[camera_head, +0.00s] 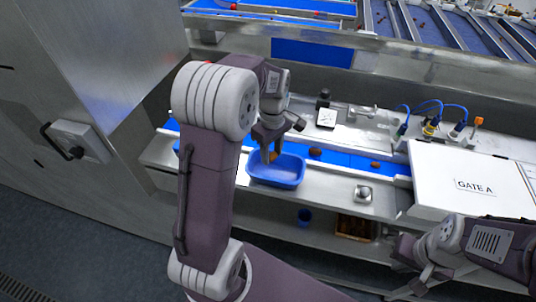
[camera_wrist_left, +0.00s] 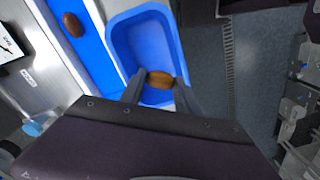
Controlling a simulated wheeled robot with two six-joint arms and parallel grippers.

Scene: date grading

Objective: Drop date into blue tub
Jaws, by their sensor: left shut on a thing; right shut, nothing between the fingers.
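My left gripper (camera_head: 268,155) is shut on an orange-brown date (camera_head: 273,155) and holds it over the blue tub (camera_head: 288,181). In the left wrist view, the date (camera_wrist_left: 159,80) is pinched between the two fingertips. The tub (camera_wrist_left: 117,40) is beneath it there, with the date over its inside near one end. The part of the tub floor that shows looks empty; the fingers hide some of it. My right gripper (camera_head: 421,284) is low at the right, away from the tub, shut and empty.
Brown dates (camera_head: 315,152) (camera_head: 375,165) lie on the blue belt (camera_head: 345,160) behind the tub. A white "GATE A" box (camera_head: 475,182) stands at right. A small metal block (camera_head: 363,194) sits right of the tub.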

